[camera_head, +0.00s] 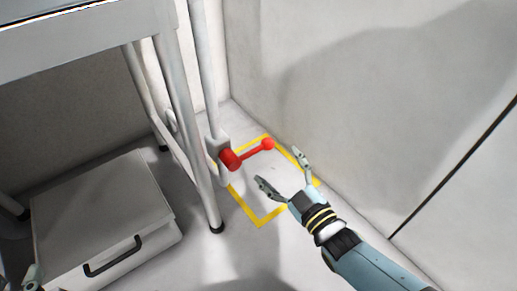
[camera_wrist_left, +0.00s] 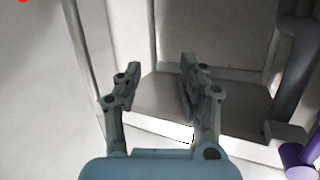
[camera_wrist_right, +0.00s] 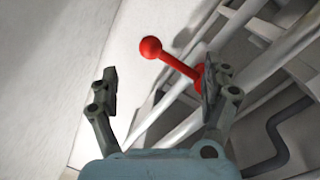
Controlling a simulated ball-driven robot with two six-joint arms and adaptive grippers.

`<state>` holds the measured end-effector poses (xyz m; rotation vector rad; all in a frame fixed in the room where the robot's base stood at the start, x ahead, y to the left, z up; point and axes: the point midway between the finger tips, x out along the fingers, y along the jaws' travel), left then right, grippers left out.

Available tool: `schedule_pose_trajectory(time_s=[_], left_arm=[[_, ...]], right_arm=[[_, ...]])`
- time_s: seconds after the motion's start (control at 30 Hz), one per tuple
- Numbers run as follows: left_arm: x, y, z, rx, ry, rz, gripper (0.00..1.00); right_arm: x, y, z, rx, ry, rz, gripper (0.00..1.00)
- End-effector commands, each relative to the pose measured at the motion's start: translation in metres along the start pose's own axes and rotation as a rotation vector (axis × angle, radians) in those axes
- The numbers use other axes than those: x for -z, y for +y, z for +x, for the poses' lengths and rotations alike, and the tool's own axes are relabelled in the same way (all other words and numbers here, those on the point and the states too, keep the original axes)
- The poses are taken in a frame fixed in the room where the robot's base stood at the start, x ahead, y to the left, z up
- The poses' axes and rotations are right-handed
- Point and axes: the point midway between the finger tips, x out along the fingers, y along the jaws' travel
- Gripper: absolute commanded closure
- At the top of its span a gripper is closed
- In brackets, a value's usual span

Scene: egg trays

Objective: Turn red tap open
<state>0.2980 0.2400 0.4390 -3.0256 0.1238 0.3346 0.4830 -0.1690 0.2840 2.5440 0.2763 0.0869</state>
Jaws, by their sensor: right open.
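The red tap (camera_head: 231,159) sits on a grey pipe fitting, and its lever points right and slightly up to a red ball end (camera_head: 268,144). In the right wrist view the ball end (camera_wrist_right: 151,47) lies ahead of the fingers, and the rest of the lever runs behind the right-hand finger. My right gripper (camera_head: 284,169) is open and empty, just below and to the right of the lever, apart from it. My left gripper (camera_wrist_left: 158,82) is open with nothing between its fingers; in the head view only a bit of it shows at the lower left edge.
A yellow square outline (camera_head: 260,223) marks the floor under the tap. A white table (camera_head: 80,45) with grey legs stands left of it. A white case (camera_head: 101,207) with a black handle lies on the floor at the lower left. Walls stand behind and right.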

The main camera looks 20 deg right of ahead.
Motion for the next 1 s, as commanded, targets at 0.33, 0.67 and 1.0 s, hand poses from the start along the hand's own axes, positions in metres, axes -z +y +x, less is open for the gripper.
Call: schedule_pose_trajectory(time_s=[0.33, 0.67, 1.0], left_arm=[[0.079, -0.002, 0.024, -0.002, 0.318, 0.030, 0.60], [0.153, -0.001, 0.023, -0.007, 0.624, 0.061, 0.60], [0.185, 0.000, 0.015, -0.011, 0.764, 0.076, 0.60]], right_arm=[[-0.003, -0.002, 0.035, 0.001, -0.003, 0.001, 0.18], [-0.003, -0.002, 0.067, 0.000, -0.004, 0.002, 0.18], [-0.001, -0.001, 0.080, 0.000, -0.003, 0.001, 0.18]])
